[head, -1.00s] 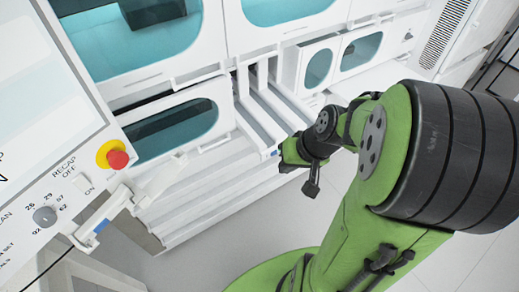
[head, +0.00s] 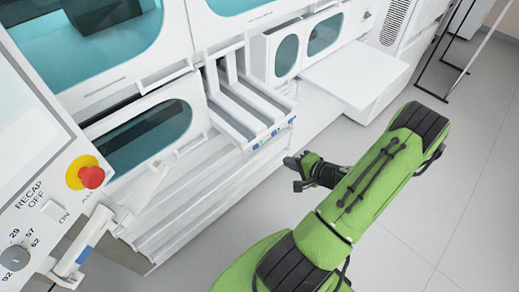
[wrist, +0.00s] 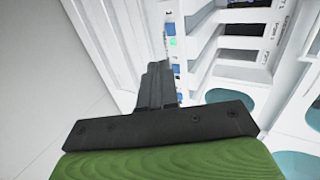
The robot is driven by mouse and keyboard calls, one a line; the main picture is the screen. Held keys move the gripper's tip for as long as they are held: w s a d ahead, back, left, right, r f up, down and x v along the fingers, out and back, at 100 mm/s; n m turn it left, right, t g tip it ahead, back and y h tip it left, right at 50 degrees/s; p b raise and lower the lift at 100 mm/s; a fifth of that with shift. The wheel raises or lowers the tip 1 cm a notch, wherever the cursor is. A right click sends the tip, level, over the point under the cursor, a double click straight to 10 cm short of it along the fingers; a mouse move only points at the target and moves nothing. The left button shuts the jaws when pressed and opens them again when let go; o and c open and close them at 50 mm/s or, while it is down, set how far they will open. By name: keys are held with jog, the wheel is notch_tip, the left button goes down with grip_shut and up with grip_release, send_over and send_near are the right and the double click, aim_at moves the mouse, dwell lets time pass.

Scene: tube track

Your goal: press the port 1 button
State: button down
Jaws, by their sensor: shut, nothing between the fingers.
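The white lanes (head: 245,112) jut from the machine front, with small blue and green marks on their front ends. A blue button (wrist: 176,68) and a green light (wrist: 173,42) show on the lane ends in the wrist view. The port labels are too small to read surely, so I cannot tell which button is port 1. My gripper (head: 291,162) is shut and empty, in front of and just below the lane ends, apart from them in the head view. In the wrist view my gripper (wrist: 158,72) points along the row of buttons and partly hides it.
A red emergency knob (head: 91,177) on a yellow ring and a control panel (head: 35,215) stand at the left. A white shelf (head: 355,72) juts out to the right of the lanes. Grey floor (head: 400,215) lies open at the right.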

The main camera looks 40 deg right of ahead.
jog(key=b, duration=0.1)
send_near(257, 147)
notch_tip(257, 147, down, 3)
jog(key=w, duration=0.5)
jog(key=shift+a+f, duration=0.1)
jog(key=shift+a, duration=0.05)
jog(key=shift+w, duration=0.3)
